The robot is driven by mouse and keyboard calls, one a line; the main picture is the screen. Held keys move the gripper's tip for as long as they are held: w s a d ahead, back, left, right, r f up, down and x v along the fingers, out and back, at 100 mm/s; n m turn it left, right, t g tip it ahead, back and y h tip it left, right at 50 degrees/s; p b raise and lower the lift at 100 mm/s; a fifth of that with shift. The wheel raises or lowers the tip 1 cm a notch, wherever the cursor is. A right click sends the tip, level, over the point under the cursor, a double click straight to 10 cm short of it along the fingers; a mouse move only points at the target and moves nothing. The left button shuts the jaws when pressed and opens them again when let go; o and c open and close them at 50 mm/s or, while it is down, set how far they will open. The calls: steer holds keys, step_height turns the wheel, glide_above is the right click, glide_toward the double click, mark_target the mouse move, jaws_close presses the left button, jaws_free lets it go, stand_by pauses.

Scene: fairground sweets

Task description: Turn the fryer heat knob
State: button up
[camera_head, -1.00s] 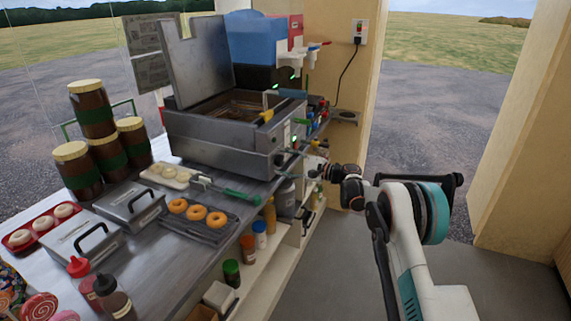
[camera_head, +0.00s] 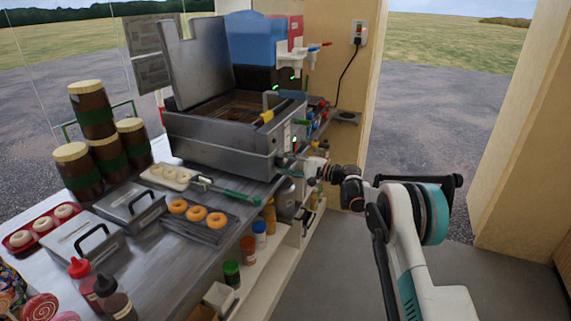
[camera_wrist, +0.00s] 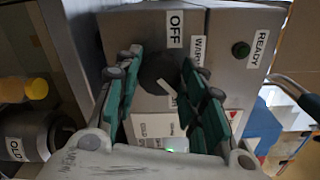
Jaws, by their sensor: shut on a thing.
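The steel fryer (camera_head: 220,140) stands on the counter with its lid up. In the wrist view its front panel (camera_wrist: 222,78) carries an OFF label above the dark round heat knob (camera_wrist: 156,70) and a partly hidden WARM label to the right. A white mark shows at the knob's lower right. My gripper (camera_wrist: 160,76) has its green-padded fingers on either side of the knob, shut on it. In the head view my gripper (camera_head: 288,163) reaches the fryer's front from the right, and the knob is hidden there.
A dark green indicator (camera_wrist: 241,48) sits beside a READY label (camera_wrist: 263,47). A small green light (camera_wrist: 170,151) glows below the knob. A green-handled tool (camera_head: 240,197) and a rack of doughnuts (camera_head: 197,214) lie on the counter. Bottles stand on the shelf below.

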steer(key=n, duration=0.5)
steer(key=shift+f, duration=0.1)
steer(key=shift+n, duration=0.3)
stand_by(0.4)
steer(key=o, duration=1.1)
steer(key=shift+d, duration=0.15)
steer(key=v, duration=1.1)
steer(key=shift+s+d, duration=0.15)
steer(key=shift+d, duration=0.2)
